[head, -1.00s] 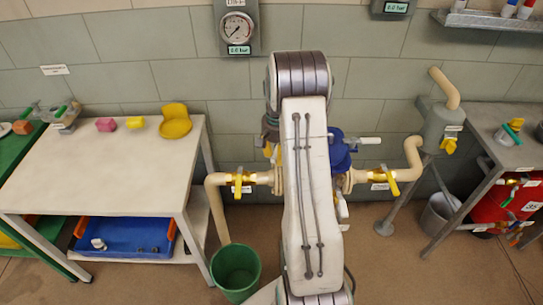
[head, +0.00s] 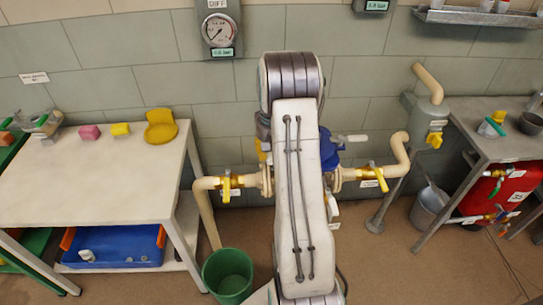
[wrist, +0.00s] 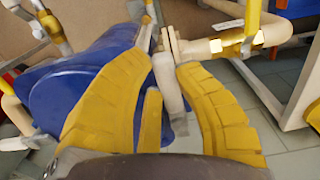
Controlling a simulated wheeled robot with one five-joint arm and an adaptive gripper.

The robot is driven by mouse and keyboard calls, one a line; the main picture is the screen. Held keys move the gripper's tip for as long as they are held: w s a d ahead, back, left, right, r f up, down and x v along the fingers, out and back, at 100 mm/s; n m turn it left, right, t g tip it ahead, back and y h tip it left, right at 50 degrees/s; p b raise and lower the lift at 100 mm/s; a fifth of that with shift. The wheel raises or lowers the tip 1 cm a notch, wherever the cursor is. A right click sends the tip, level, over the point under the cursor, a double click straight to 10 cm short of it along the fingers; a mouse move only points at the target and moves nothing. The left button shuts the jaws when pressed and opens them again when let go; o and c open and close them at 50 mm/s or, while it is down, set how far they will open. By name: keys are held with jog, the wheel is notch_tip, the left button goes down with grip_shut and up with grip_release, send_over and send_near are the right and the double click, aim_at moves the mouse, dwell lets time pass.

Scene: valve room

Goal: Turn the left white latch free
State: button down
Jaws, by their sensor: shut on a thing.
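My gripper (wrist: 165,64) has yellow ribbed fingers and is shut on a pale white latch (wrist: 169,88) beside a blue housing in the wrist view. The latch lies between the fingers, next to a pale flange. The blue housing (head: 328,150) sits between two pipe ends in the head view, mostly hidden behind my arm. It also fills the left of the wrist view (wrist: 75,85). Another white latch (head: 350,138) sticks out to the right of the housing. In the head view, my arm hides the held latch and most of my gripper.
Pale pipes with yellow valve handles stand left (head: 226,186) and right (head: 380,177) of the housing. A green bucket (head: 228,277) is on the floor, next to a pale table (head: 90,190). A grey table (head: 500,140) stands at right. A gauge (head: 218,30) hangs above.

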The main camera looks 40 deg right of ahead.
jog(key=shift+s+f, duration=0.1)
jog(key=shift+f, duration=0.05)
jog(key=c, duration=0.9)
grip_release()
jog(key=shift+r, duration=0.2)
notch_tip(320, 180, up, 12)
jog(key=shift+f, duration=0.1)
